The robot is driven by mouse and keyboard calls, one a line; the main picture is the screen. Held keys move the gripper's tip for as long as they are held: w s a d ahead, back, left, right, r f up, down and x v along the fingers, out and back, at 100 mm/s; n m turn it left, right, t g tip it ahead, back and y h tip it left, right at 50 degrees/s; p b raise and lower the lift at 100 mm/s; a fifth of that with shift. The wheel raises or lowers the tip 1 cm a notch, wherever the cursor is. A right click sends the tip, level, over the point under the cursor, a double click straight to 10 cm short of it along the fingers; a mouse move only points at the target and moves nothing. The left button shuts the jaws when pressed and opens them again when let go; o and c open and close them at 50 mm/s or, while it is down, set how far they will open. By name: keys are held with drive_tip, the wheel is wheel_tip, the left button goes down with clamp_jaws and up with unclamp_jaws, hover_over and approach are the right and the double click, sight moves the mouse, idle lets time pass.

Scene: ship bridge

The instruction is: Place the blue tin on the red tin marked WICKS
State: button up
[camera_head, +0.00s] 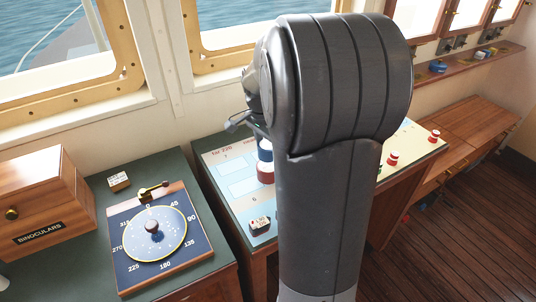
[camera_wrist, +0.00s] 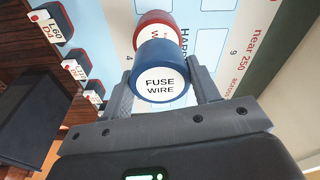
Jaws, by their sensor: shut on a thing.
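The blue tin (camera_wrist: 162,82), its white end marked FUSE WIRE, is between the two fingers of my gripper (camera_wrist: 163,88) in the wrist view. My gripper is shut on it. The red tin (camera_wrist: 154,20) shows just beyond it, partly covered, with only a "W" of its marking readable. In the head view the blue tin (camera_head: 265,154) appears directly above the red tin (camera_head: 266,174) on the chart desk. I cannot tell whether the two touch. My arm hides the right side of both and most of my gripper there.
Windows stand behind.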

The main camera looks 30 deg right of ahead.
sight(268, 154)
drive_tip(key=shift+f, duration=1.8)
drive_tip(key=shift+f, duration=0.1)
drive_tip(key=o, duration=1)
drive_tip(key=r, duration=0.4)
drive_tip(key=a+r, duration=0.1)
drive_tip(key=r, duration=0.7)
drive_tip(key=shift+s+a, duration=0.2)
drive_tip(key=shift+a, duration=0.05)
drive_tip(key=s+a+n+t, duration=0.1)
drive_tip(key=s+a+n, duration=0.4)
drive_tip(key=s, duration=0.1)
drive_tip(key=s+a+n+t+y, duration=0.1)
drive_tip(key=s+a+n+t, duration=0.1)
drive_tip(key=s+a+n, duration=0.3)
drive_tip(key=s+a+n+t, duration=0.2)
drive_tip(key=s+a+n, duration=0.3)
drive_tip(key=s, duration=0.3)
drive_tip(key=shift+s+a+r+n, duration=0.1)
drive_tip(key=shift+a+r+n, duration=0.15)
drive_tip(key=shift+r+n, duration=0.05)
